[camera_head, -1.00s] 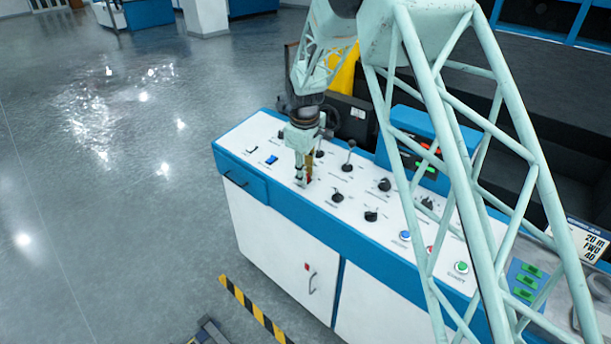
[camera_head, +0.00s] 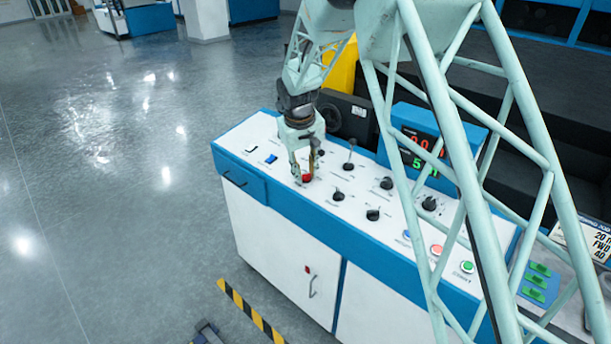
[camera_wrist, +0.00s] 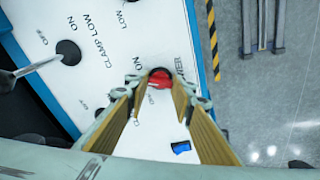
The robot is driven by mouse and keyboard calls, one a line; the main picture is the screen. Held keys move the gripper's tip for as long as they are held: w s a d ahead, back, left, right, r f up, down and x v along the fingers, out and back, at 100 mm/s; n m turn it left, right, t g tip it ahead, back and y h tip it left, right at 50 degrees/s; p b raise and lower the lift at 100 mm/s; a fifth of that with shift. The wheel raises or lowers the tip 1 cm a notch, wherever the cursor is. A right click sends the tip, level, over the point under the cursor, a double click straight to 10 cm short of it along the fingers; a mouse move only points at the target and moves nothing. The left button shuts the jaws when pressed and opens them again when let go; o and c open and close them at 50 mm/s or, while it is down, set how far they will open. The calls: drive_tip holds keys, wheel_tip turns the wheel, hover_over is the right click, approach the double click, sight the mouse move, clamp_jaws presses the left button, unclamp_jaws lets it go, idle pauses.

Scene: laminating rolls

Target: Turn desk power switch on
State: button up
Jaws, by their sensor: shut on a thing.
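The red power switch knob (camera_head: 307,178) sits on the white top of the blue-edged control desk (camera_head: 262,138), near its front edge. My gripper (camera_head: 303,176) reaches down to the desk with its fingers at the knob. In the wrist view the red knob (camera_wrist: 160,77) lies between the tips of my gripper (camera_wrist: 159,90), which is shut on it. A partly hidden label and the word ON are printed near the knob. The knob's exact pointing direction is hard to tell.
A blue rocker switch (camera_head: 271,159) lies left of the knob. Black knobs and levers (camera_head: 349,166) stand to the right and behind. A display box (camera_head: 425,150) with lit red and green digits stands at the back. Open floor (camera_head: 110,220) lies to the left.

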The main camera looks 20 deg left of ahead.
drive_tip(key=shift+m+b, duration=1.2)
drive_tip(key=shift+m, duration=0.8)
drive_tip(key=o, duration=0.8)
drive_tip(key=shift+o, duration=0.2)
drive_tip(key=shift+r, duration=0.1)
drive_tip(key=v, duration=1.1)
drive_tip(key=shift+s+a+r, duration=0.25)
drive_tip(key=shift+s+r, duration=0.05)
